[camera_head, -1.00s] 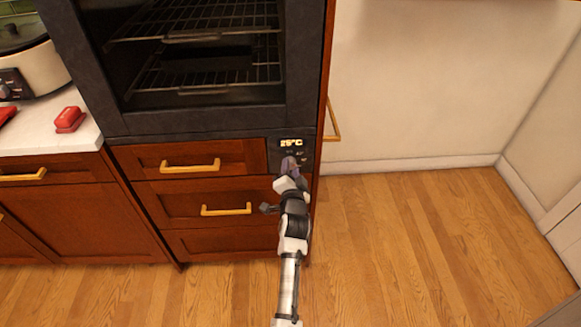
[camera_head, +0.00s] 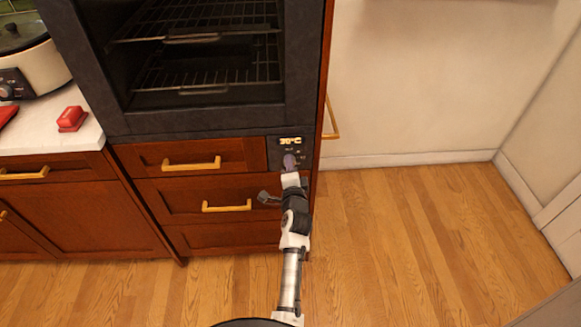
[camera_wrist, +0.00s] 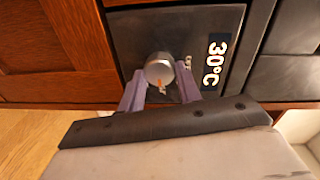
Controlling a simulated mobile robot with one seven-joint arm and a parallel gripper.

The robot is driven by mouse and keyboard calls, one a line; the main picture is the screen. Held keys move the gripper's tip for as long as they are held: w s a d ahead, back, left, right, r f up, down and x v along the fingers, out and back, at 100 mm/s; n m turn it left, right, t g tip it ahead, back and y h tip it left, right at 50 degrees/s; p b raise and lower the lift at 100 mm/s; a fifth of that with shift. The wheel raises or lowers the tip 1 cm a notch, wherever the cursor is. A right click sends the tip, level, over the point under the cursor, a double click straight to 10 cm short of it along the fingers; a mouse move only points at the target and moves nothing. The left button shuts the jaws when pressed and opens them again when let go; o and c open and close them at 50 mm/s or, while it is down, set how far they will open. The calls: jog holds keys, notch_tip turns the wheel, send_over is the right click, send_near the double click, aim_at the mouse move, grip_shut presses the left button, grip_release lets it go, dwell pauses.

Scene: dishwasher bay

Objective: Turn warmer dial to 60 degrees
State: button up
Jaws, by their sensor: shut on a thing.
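The warmer dial is a round silver knob with an orange mark (camera_wrist: 160,70) on a dark control panel in the wrist view. The display also shows in the head view (camera_head: 290,141), above my gripper. My gripper (camera_wrist: 160,92) has its purple fingers on both sides of the dial and is shut on it. In the head view my gripper (camera_head: 290,162) covers the dial.
The warmer with wire racks (camera_head: 200,60) stands above wooden drawers with gold handles (camera_head: 192,164). A counter (camera_head: 55,138) at the left holds a red object (camera_head: 72,119) and a cooker (camera_head: 35,65). The floor (camera_head: 420,240) to the right is clear.

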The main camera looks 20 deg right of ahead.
jog(key=shift+r, duration=0.15)
jog(key=o, duration=1)
